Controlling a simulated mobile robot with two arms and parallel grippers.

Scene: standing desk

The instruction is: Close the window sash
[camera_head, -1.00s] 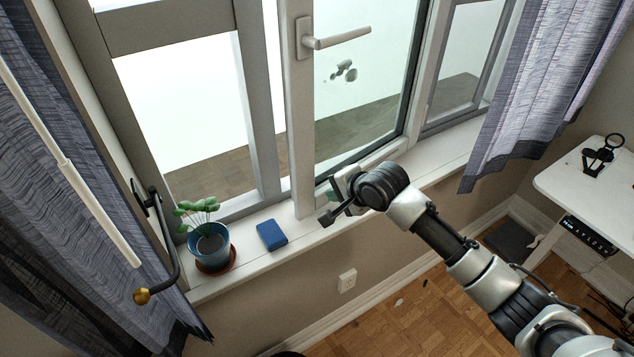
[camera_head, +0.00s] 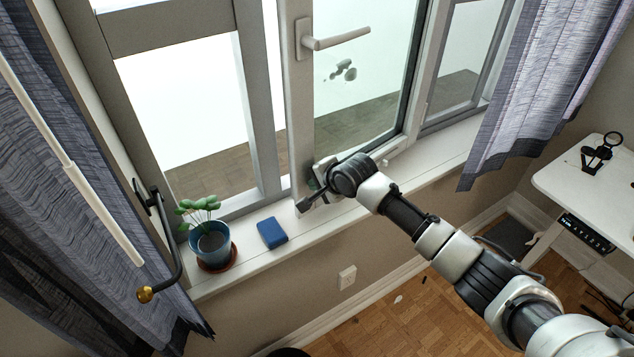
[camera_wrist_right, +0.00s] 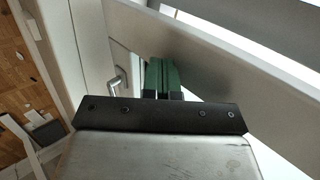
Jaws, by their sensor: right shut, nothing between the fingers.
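The window sash (camera_head: 300,110) is the light-framed middle pane with a pale lever handle (camera_head: 340,38). It stands ajar into the room, with a bright gap between its left upright and the grey fixed post (camera_head: 262,110). My right gripper (camera_head: 308,196) is at the lower end of that upright, over the sill. In the right wrist view its green fingers (camera_wrist_right: 163,78) are together and empty, close against a pale frame member; whether they touch it I cannot tell. The lower corner of the sash is partly hidden by the gripper. My left gripper is out of view.
A potted plant (camera_head: 208,240) and a blue box (camera_head: 272,233) stand on the sill (camera_head: 430,177) left of my right gripper. Curtains hang at the left (camera_head: 95,190) and right (camera_head: 540,90). A white desk (camera_head: 590,185) stands at the right.

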